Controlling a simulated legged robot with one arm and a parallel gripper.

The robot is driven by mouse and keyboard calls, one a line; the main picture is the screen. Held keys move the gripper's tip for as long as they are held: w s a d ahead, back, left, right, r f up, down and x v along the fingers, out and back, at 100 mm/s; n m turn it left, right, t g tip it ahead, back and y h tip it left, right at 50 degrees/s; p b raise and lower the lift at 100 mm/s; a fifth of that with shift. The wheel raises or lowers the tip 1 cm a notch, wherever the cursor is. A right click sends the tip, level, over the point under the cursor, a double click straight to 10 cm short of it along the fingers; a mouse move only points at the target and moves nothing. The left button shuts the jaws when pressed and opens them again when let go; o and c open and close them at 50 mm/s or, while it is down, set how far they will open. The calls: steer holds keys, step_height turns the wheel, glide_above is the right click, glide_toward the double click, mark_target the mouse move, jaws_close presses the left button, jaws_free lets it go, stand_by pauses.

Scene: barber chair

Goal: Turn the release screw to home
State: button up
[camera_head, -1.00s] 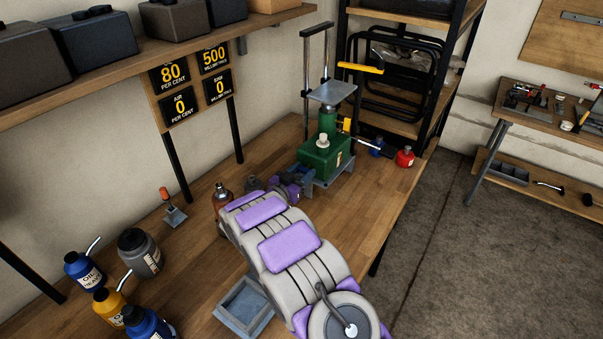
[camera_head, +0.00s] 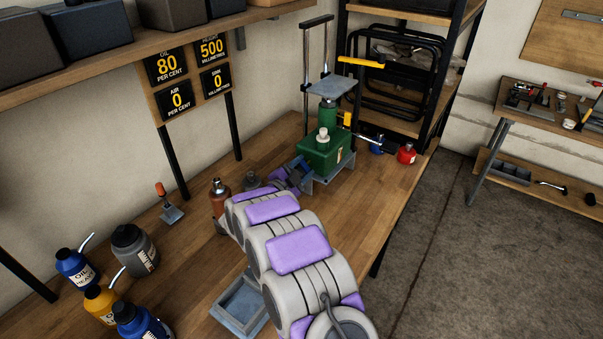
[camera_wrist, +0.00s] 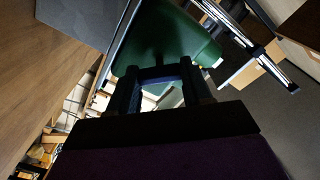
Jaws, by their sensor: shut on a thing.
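The green hydraulic jack unit (camera_head: 326,155) stands upright on the bench, with a grey plate on top of its ram and a pale cap on its body. My gripper (camera_head: 302,166) is at the lower left side of the green body, coming from the front left.
Oil bottles (camera_head: 78,266) and a grey jar (camera_head: 134,248) stand at the left of the bench. A brown bottle (camera_head: 219,196) is close beside my arm. A grey tray (camera_head: 240,303) lies in front. Blue and red bottles (camera_head: 406,153) stand right of the jack. Sign boards (camera_head: 167,63) show readings.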

steer(key=m+b, duration=0.1)
steer(key=m, duration=0.3)
steer(key=shift+f, duration=0.15)
steer(key=m, duration=0.3)
steer(key=shift+m+b, duration=0.3)
steer(key=shift+m, duration=0.1)
steer(key=shift+f+m, duration=0.1)
steer(key=shift+m, duration=0.2)
steer(key=shift+s+f, duration=0.1)
steer(key=o, duration=1)
steer(key=shift+o, duration=0.2)
steer(key=p+v, duration=0.1)
steer(key=v, duration=0.6)
steer(key=shift+a+p, duration=0.2)
steer(key=shift+p, duration=0.15)
